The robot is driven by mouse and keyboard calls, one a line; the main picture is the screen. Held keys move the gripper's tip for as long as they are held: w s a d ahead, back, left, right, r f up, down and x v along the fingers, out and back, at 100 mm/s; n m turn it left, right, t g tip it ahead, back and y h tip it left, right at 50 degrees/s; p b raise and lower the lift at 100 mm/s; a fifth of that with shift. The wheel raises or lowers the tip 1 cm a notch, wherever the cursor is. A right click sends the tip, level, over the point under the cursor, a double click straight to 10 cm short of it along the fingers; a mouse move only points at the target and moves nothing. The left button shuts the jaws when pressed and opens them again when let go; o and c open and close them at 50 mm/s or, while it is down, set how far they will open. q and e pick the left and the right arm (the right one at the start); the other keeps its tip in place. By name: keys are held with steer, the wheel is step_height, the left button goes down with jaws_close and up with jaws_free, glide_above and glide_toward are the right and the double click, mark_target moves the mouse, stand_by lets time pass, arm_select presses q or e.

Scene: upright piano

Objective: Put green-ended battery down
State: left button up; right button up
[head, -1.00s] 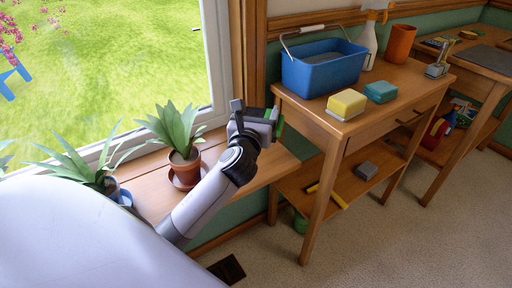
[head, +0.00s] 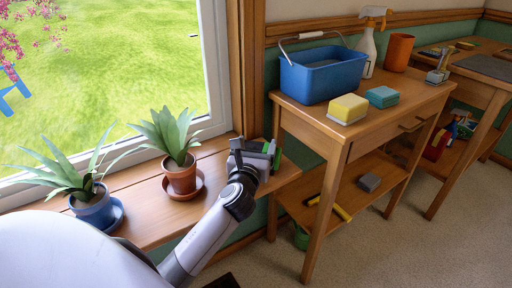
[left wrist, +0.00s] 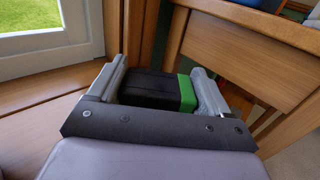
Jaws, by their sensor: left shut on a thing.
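The green-ended battery (left wrist: 155,89) is a black block with a bright green end. In the left wrist view it lies between the two fingers of my left gripper (left wrist: 155,92), which is shut on it. In the head view the green end of the battery (head: 277,158) shows at the right of my left gripper (head: 258,150). The gripper is over the right end of the wooden window sill (head: 225,167), close to the wooden table. I cannot tell whether the battery touches the sill. My right gripper is not in view.
Two potted plants stand on the sill: one in a terracotta pot (head: 181,178), one in a blue pot (head: 95,208). The wooden table (head: 345,135) at right holds a blue tub (head: 322,75), a yellow sponge block (head: 348,107), a teal block (head: 382,97), a spray bottle and an orange cup.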

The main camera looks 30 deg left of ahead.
arm_select(q)
steer(key=o, duration=1.3)
steer(key=shift+f, duration=0.1)
steer(key=shift+o, duration=0.2)
steer(key=shift+s+d, duration=0.1)
steer(key=shift+s, duration=0.05)
steer(key=p+v, duration=0.2)
steer(key=v, duration=0.9)
steer(key=shift+s+d, duration=0.15)
steer(key=shift+s, duration=0.15)
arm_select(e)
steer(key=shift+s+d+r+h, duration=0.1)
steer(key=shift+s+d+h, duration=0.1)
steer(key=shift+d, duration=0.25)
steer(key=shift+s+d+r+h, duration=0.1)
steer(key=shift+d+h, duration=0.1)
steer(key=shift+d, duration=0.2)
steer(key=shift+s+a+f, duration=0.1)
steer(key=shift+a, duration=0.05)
